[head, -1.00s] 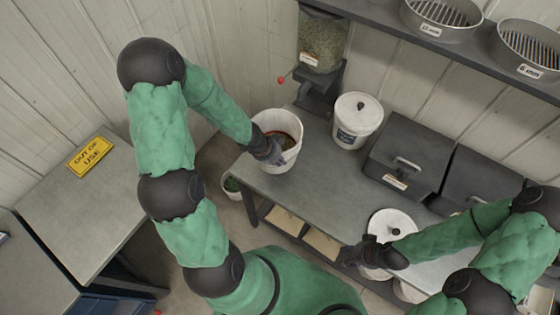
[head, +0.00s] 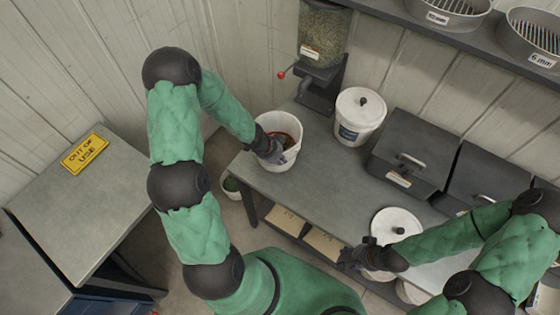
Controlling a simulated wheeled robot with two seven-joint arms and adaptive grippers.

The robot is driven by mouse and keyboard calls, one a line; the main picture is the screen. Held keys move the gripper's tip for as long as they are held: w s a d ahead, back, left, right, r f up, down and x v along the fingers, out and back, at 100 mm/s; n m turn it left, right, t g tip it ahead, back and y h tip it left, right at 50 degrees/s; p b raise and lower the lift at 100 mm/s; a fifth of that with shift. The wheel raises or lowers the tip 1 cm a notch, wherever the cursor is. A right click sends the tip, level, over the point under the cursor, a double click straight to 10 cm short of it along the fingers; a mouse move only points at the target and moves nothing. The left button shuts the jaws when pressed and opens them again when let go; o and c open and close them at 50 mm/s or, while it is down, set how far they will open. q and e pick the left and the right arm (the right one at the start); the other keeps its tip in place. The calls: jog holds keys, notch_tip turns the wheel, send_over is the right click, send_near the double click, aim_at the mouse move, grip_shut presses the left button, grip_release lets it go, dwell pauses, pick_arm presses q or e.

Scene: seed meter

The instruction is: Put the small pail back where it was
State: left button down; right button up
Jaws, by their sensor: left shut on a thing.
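A white open pail (head: 286,163) with something reddish-brown inside is at the left end of the grey bench (head: 325,185). My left gripper (head: 270,153) is shut on the pail at its near left side. I cannot tell whether the pail's base touches the bench. My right gripper (head: 352,262) is at the bench's front edge, beside a white lidded tub (head: 396,228); its fingers are too small and dark to read.
A seed dispenser (head: 322,40) with a red-knobbed lever stands behind the pail. A white lidded bucket (head: 358,117) and dark lidded bins (head: 413,150) stand to the right. Sieves (head: 448,12) sit on the shelf above. A side table (head: 85,215) bears a yellow "OUT OF USE" sign (head: 85,153).

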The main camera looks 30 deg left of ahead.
pick_arm(q)
jog(key=shift+w+a+r, duration=0.1)
jog(key=shift+r, duration=0.05)
jog(key=c, duration=1.3)
grip_release()
jog(key=p+v, duration=1)
jog(key=v, duration=0.2)
jog(key=s+d+f+n+g, duration=0.1)
jog(key=s+d+f+n, duration=0.2)
jog(key=d, duration=0.3)
jog(key=s+d+f+n+g, duration=0.1)
jog(key=s+d+f+n, duration=0.2)
jog(key=s+d+n, duration=0.2)
jog(key=s+d+f+n+g+h, duration=0.1)
jog(key=s+d+f+n, duration=0.3)
jog(key=d, duration=0.5)
jog(key=shift+s+d+n, duration=0.2)
jog(key=shift+s+n, duration=0.1)
jog(key=shift+s, duration=0.7)
